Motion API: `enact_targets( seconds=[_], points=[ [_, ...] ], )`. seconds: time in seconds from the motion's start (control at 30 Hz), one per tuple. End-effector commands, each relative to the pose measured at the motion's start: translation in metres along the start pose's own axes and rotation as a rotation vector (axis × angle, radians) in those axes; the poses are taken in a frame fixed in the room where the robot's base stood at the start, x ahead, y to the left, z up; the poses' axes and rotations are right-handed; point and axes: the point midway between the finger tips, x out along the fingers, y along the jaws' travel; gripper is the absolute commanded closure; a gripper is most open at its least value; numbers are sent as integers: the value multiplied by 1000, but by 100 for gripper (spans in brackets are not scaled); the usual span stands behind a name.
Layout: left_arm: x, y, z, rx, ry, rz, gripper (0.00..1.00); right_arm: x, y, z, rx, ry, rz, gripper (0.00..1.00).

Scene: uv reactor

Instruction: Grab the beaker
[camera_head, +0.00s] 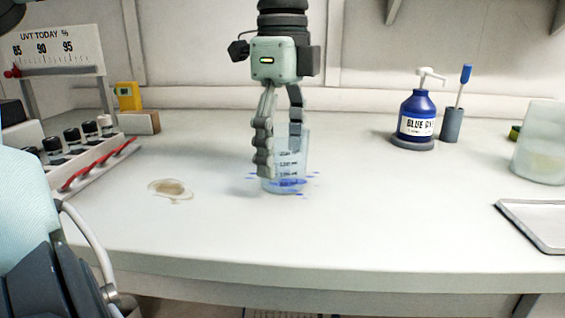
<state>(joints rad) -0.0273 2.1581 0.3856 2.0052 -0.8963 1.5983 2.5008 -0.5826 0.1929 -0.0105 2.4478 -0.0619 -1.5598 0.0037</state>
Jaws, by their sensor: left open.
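My left gripper (281,160) comes down from above and is open. One finger is in front of the beaker's left side. The other finger is at the back, near the beaker's rim, and its tip is partly hidden. I cannot tell whether either finger touches the glass. My right gripper is not in view.
A blue pump bottle (417,115) and a brush in a grey holder (452,124) stand at the back right. A brown stain (171,188) and a vial rack (85,160) are at the left.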

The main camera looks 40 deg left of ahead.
Motion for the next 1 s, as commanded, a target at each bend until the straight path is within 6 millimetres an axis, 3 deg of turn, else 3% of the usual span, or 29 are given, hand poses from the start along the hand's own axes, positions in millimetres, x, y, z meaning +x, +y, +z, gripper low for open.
enact_targets(
  seconds=[0.1,0.33,0.77,1.0],
  points=[
    [10,0,0,1,-1,1,22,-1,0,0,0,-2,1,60],
    [11,0,0,0,-1,0,22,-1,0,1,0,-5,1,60],
    [11,0,0,0,-1,-1,74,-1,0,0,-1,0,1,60],
    [10,0,0,0,-1,-1,77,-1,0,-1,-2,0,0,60]
  ],
)
